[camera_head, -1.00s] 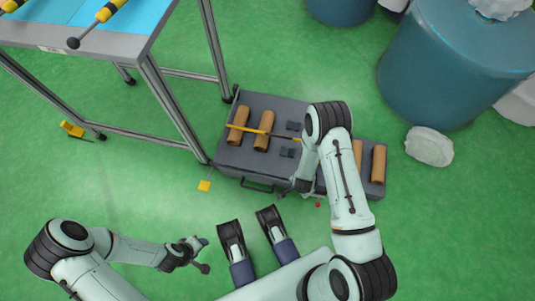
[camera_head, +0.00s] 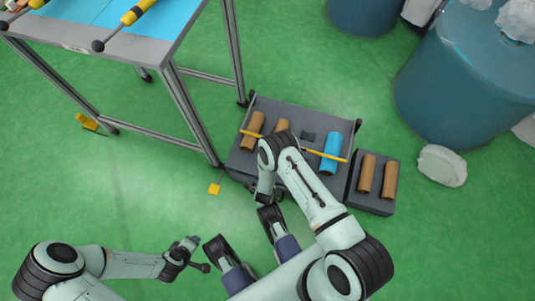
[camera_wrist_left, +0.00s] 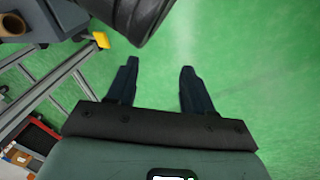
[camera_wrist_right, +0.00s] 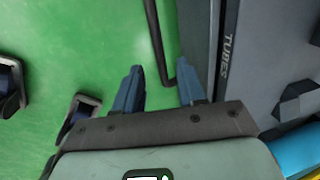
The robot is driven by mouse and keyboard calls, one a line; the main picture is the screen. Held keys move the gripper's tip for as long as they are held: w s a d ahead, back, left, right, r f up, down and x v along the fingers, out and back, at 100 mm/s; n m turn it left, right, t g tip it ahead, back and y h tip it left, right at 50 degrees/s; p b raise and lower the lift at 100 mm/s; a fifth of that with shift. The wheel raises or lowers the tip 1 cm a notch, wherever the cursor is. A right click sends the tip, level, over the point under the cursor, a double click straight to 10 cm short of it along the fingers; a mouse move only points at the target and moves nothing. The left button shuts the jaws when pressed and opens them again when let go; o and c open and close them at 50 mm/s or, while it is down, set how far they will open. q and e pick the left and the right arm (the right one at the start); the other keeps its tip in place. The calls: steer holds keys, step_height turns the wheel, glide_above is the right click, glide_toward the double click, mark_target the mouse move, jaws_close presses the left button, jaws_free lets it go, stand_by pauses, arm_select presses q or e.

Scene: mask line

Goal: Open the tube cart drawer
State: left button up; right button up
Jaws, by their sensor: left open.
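The grey tube cart (camera_head: 292,114) stands on the floor in the middle of the head view, with brown tubes and one blue tube (camera_head: 330,153) on top. In the right wrist view its front face carries the word TUBES (camera_wrist_right: 228,56), and a dark bar handle (camera_wrist_right: 154,38) sticks out from it. My right gripper (camera_wrist_right: 159,68) is open; the handle's bent end appears between its fingertips, and I cannot tell if they touch. In the head view the right gripper (camera_head: 262,197) is at the cart's front edge, partly hidden by its arm. My left gripper (camera_wrist_left: 158,66) is open and empty over the floor.
A metal-framed table (camera_head: 178,45) stands to the left of the cart. A small grey box with two brown tubes (camera_head: 376,197) adjoins the cart on the right. A large blue barrel (camera_head: 465,90) and a whitish lump (camera_head: 442,166) lie farther right.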

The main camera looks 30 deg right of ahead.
steer(key=f, duration=0.1)
steer(key=f+b, duration=0.1)
steer(key=f, duration=0.2)
steer(key=shift+w+d, duration=0.3)
arm_select(q)
steer(key=shift+g, duration=0.8)
steer(key=s+f, duration=0.3)
steer(key=s, duration=0.1)
steer(key=shift+a+f, duration=0.15)
steer(key=shift+a, duration=0.1)
arm_select(e)
jaws_close()
